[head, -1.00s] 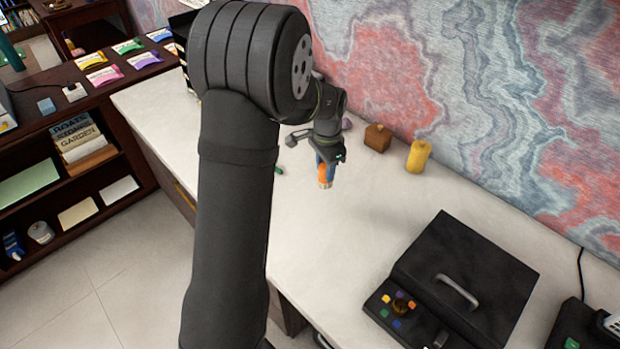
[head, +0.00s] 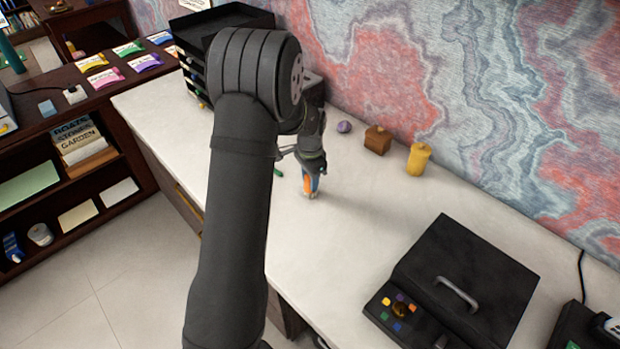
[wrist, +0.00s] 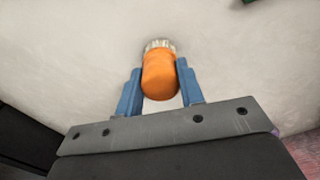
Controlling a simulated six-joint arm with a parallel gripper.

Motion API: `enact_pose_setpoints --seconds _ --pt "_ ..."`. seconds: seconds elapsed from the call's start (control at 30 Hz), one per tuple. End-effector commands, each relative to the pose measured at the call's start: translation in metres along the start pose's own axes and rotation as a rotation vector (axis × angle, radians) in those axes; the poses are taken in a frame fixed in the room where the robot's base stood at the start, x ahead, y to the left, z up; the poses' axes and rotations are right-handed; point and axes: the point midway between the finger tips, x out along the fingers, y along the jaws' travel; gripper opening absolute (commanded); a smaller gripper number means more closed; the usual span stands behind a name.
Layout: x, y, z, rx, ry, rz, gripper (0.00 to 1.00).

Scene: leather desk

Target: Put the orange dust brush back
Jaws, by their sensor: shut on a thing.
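The orange dust brush (wrist: 160,76) is a short rounded orange handle with pale bristles at its far end. It sits between the blue fingers of my gripper (wrist: 160,84) in the wrist view. My gripper is shut on it. In the head view my gripper (head: 312,184) holds the orange brush (head: 307,185) with its bristle end down, over the white desktop (head: 370,225). I cannot tell whether the bristles touch the surface. My arm hides part of the desk to the left.
A black tiered tray rack (head: 205,35) stands at the back left. A purple lump (head: 344,127), a brown block (head: 377,140) and a yellow canister (head: 418,159) line the wall. A black box with a handle (head: 465,270) lies at right. A small green thing (head: 278,171) lies near my gripper.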

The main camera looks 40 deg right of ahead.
Motion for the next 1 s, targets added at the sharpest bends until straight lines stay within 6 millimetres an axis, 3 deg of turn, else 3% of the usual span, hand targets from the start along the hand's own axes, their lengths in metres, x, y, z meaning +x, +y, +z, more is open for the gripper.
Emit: enact_pose_setpoints --seconds 0.07,0.1,0.2,0.57,0.67,1.0 --pt "0.003 0.0 0.0 0.0 -0.001 0.001 0.13" --pt "0.003 0.0 0.0 0.0 -0.001 0.001 0.37" --pt "0.003 0.0 0.0 0.0 0.0 0.0 0.56" --pt "-0.002 0.0 0.0 0.0 0.001 -0.001 0.56" --pt "-0.014 0.0 0.0 0.0 0.001 -0.001 0.56" --pt "-0.086 -0.001 -0.001 0.0 0.003 -0.003 0.56"
